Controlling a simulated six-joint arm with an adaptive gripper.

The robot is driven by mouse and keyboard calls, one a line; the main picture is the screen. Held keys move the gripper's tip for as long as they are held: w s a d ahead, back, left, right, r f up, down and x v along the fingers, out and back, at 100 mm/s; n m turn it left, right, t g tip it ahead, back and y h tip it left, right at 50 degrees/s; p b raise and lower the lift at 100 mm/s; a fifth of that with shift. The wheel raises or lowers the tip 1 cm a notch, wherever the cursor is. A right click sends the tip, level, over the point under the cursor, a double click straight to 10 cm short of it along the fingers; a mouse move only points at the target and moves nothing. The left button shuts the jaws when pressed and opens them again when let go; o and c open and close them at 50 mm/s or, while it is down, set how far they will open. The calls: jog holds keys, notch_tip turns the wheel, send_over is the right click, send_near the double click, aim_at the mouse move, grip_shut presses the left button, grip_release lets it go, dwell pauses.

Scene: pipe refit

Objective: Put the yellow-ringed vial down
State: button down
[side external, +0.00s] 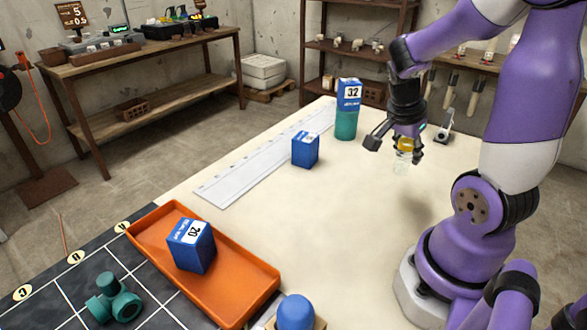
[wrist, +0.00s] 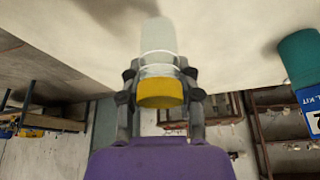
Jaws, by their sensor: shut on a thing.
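The yellow-ringed vial (side external: 401,166) is a clear, pale tube with a yellow band (side external: 405,144) at its top. My gripper (side external: 395,150) is shut on it near the yellow band, over the right part of the cream table. In the wrist view, the vial (wrist: 158,40) sits between both fingers (wrist: 159,74), its clear end pointing away toward the table top. The vial looks upright. A soft shadow lies on the table in front of it; its lower end appears above the surface, though the exact gap is hard to tell.
A teal cylinder (side external: 346,125) bearing a blue box marked 32 (side external: 349,95) stands left of the vial. A small blue box (side external: 305,149) stands near a pale ruler strip (side external: 265,155). An orange tray (side external: 245,300) holds another blue box (side external: 191,246). The table's middle (side external: 310,215) is clear.

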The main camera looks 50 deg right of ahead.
aim_at(408, 141)
jog(key=shift+s+d+f, duration=0.3)
jog(key=shift+d+f, duration=0.05)
jog(key=shift+d, duration=0.15)
jog(key=shift+s+d+f, duration=0.25)
jog(key=shift+d+f, duration=0.05)
jog(key=shift+d, duration=0.15)
jog(key=shift+d+f, duration=0.1)
jog(key=shift+f, duration=1.95)
jog(key=shift+f, duration=0.1)
jog(key=c, duration=0.5)
grip_release()
jog(key=shift+c, duration=0.2)
jog(key=v, duration=1.1)
jog(key=shift+w+r, duration=0.1)
jog(key=shift+r, duration=0.25)
jog(key=w+a+r+n+t+y, duration=0.2)
jog(key=a+n+t, duration=0.1)
jog(key=a+n, duration=0.6)
jog(key=w+a+r+n+t+y, duration=0.2)
jog(key=w+a+n+t, duration=0.1)
jog(key=a+n, duration=0.7)
jog(key=n+t, duration=0.1)
jog(key=n, duration=0.1)
jog(key=shift+n, duration=0.3)
